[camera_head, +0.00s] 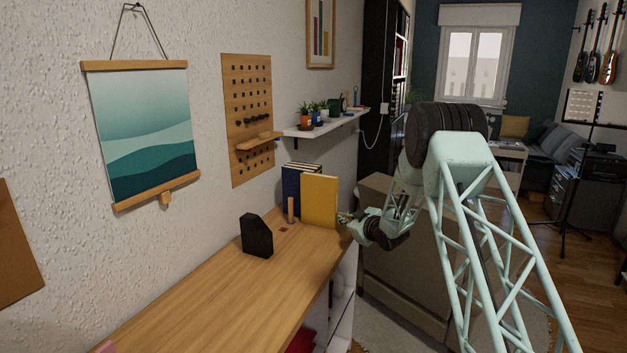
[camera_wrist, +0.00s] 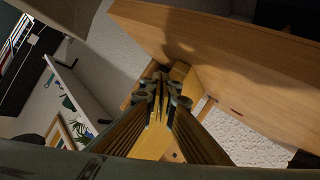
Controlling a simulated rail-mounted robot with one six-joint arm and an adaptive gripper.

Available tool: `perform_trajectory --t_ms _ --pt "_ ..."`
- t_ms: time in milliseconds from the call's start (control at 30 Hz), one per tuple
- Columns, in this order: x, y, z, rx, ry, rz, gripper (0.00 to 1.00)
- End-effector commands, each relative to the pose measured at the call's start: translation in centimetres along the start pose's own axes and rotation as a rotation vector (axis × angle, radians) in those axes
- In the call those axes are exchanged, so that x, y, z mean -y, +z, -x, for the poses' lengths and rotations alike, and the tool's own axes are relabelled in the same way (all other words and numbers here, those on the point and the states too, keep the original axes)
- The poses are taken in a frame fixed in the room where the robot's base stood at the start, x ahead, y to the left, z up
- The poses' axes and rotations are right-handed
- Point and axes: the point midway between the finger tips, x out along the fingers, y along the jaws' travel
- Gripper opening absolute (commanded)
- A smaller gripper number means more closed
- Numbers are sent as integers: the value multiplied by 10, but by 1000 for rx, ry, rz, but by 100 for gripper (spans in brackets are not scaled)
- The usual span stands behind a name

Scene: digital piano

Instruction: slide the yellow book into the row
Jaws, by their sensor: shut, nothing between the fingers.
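The yellow book (camera_head: 319,200) stands upright on the wooden desktop, at the right of the dark blue books (camera_head: 291,185). It sticks out nearer to the camera than they do and hides part of them. My gripper (camera_head: 346,217) is shut and empty, just right of the yellow book's right edge in the head view. In the wrist view the closed fingertips (camera_wrist: 160,88) lie in front of a yellow surface of the book (camera_wrist: 181,72). I cannot tell whether they touch it.
The wooden desktop (camera_head: 200,300) is largely clear at the front. A black holder (camera_head: 256,235) and a small upright wooden piece (camera_head: 291,209) stand left of the books. A wall shelf with plants (camera_head: 328,123) hangs above. A cabinet (camera_head: 400,270) stands right of the desk.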

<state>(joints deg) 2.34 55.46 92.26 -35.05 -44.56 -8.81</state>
Motion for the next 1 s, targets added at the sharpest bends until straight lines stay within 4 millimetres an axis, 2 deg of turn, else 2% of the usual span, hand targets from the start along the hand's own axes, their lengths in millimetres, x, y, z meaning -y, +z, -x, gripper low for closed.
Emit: perform_trajectory --t_ms 1000 --pt "5 -4 -6 0 -1 0 0"
